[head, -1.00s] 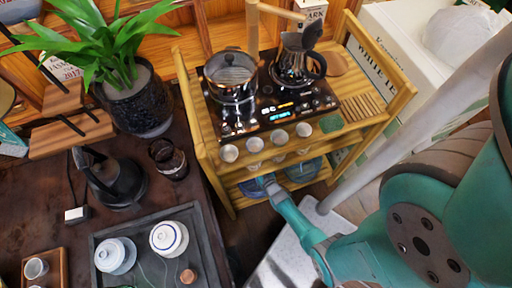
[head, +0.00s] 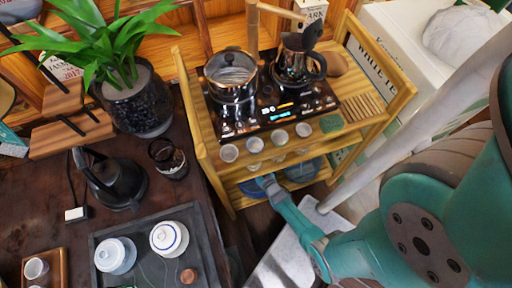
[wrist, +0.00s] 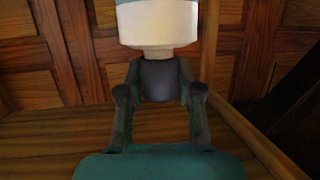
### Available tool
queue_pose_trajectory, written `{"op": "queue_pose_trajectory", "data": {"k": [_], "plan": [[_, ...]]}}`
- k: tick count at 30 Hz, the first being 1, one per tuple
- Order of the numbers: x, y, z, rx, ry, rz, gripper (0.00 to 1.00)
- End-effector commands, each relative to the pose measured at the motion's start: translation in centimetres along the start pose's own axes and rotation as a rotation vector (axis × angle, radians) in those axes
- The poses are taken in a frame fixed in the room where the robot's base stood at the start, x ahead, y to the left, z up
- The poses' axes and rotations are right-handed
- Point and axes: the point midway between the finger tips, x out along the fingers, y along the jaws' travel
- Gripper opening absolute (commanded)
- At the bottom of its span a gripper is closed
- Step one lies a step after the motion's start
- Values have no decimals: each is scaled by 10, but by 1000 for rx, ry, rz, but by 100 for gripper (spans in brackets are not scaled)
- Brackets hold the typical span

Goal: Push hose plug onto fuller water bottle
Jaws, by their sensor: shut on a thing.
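My gripper (wrist: 160,88) is shut on a dark grey, round hose plug (wrist: 160,82) in the wrist view. Directly beyond the plug is the pale neck of a water bottle (wrist: 158,24), white with a blue-grey part at the top edge. The plug's end meets the neck in the picture; I cannot tell how far it sits on it. In the head view, my gripper (head: 268,184) reaches in at the lower shelf of the bamboo cart. A blue bottle (head: 250,188) is at its tip, and another blue bottle (head: 301,171) is to the right. Water levels are not visible.
The bamboo cart (head: 228,178) carries a cooktop (head: 270,112) with a glass pot (head: 231,76) and a kettle (head: 297,66), plus several small cups in front. Its upper shelf and posts surround my gripper closely. A dark table with tea ware (head: 168,239) stands left.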

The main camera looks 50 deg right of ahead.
Motion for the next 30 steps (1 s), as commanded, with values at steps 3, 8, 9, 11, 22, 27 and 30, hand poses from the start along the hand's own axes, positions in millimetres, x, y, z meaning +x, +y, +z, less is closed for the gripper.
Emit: {"op": "queue_pose_trajectory", "data": {"k": [3,8,9,11,22,27,30], "plan": [[0,0,2,0,0,0,0],[1,0,4,0,0,0,0],[1,0,4,0,0,0,0],[1,0,5,0,0,0,0],[2,0,7,-1,0,0,64],[2,0,7,0,0,0,64],[2,0,8,0,0,0,64]]}}
